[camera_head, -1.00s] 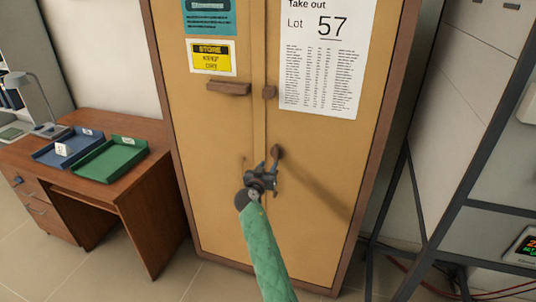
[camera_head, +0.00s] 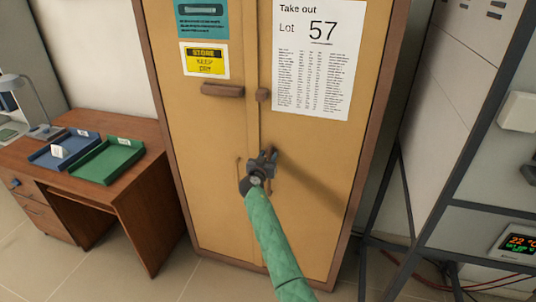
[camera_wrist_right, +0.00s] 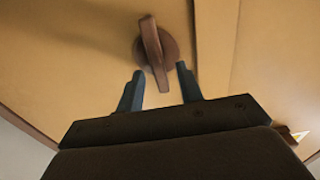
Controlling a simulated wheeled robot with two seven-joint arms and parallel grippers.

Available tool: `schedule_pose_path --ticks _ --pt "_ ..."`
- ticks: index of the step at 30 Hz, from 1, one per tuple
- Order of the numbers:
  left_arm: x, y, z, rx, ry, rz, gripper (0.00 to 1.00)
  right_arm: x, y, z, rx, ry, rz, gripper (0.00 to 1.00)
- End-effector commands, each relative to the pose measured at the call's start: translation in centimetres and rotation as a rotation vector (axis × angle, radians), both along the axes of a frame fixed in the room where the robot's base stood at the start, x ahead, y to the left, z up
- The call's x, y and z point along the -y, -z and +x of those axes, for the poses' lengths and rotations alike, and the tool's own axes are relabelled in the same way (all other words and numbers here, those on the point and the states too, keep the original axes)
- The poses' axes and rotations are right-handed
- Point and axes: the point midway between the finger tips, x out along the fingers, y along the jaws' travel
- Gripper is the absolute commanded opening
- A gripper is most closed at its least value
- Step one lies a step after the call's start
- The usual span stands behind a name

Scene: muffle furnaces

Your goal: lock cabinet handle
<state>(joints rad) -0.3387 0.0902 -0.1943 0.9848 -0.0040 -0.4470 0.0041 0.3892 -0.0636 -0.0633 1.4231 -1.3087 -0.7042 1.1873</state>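The tan cabinet (camera_head: 205,140) has two doors. Its brown turning handle shows in the wrist view (camera_wrist_right: 153,50) as a round base with a narrow bar running nearly up and down, slightly tilted. My right gripper (camera_head: 266,158) is in front of that handle and hides most of it in the head view. In the wrist view, my right gripper's fingers (camera_wrist_right: 160,74) are apart, one on each side of the bar's lower end. No clear grip on the bar shows. My left gripper is in neither view.
A brown latch bar (camera_head: 222,90) and a small bracket (camera_head: 263,95) sit higher on the doors. A wooden desk (camera_head: 140,185) with blue and green trays (camera_head: 108,160) stands at left. A dark metal frame (camera_head: 412,200) stands at right.

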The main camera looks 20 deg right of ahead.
Motion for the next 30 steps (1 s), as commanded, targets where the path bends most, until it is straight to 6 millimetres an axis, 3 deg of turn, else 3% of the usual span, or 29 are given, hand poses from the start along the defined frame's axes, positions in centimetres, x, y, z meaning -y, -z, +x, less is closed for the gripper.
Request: schedule_pose_path --ticks 12,18,30 --pt "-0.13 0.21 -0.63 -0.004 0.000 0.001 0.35 0.36 0.10 0.49 -0.001 0.000 0.001 0.36" --pt "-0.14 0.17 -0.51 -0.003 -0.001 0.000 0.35 0.34 0.09 0.49 -0.001 0.000 0.001 0.00" --pt "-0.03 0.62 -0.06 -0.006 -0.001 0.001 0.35 0.29 0.33 0.53 -0.024 0.000 -0.033 0.00"
